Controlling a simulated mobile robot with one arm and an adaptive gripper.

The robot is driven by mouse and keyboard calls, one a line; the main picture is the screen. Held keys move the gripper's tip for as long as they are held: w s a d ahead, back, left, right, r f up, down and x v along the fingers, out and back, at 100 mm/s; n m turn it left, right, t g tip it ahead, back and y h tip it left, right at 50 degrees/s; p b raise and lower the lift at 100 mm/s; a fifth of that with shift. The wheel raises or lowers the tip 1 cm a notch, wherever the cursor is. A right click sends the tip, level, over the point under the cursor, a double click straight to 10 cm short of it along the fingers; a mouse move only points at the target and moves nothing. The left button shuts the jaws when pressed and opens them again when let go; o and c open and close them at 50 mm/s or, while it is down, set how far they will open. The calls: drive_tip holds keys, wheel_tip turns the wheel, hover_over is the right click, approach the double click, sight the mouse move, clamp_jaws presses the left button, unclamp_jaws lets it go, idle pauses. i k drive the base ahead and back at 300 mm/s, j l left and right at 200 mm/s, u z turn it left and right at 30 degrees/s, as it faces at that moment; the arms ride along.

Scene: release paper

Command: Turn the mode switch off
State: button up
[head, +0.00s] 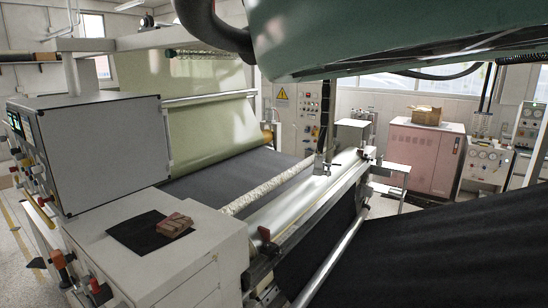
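I cannot single out the mode switch in the head view. A control panel (28,150) with small screens, buttons and knobs is on the end of the grey cabinet at the left; I see it at a steep angle. Another panel with buttons (311,110) stands at the back, beside a yellow warning sign (282,94). More panels with gauges and knobs (487,158) are at the far right. The labels and switch positions are too small to read. I see no gripper that I can tell is mine.
A white counter (200,262) in front carries a dark sheet and a small brown block (174,225). Rollers and dark sheet material fill the middle and lower right. A large green body (400,35) hangs overhead. A pinkish cabinet (422,152) with a box stands behind.

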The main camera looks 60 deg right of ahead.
sight(19, 156)
drive_tip(key=i+u, duration=0.15)
drive_tip(key=i, duration=0.5)
drive_tip(key=i+l+u, duration=0.15)
drive_tip(key=i, duration=0.45)
drive_tip(key=i+l+u, duration=0.15)
drive_tip(key=i, duration=0.5)
drive_tip(key=i+j+z, duration=0.15)
drive_tip(key=i, duration=0.45)
drive_tip(key=i+j+z, duration=0.15)
drive_tip(key=i+j, duration=0.15)
drive_tip(key=i, duration=0.25)
drive_tip(key=i+j+z, duration=0.15)
drive_tip(key=i+j, duration=0.2)
drive_tip(key=i, duration=0.2)
drive_tip(key=i+j+z, duration=0.15)
drive_tip(key=i+j, duration=0.25)
drive_tip(key=i, duration=0.1)
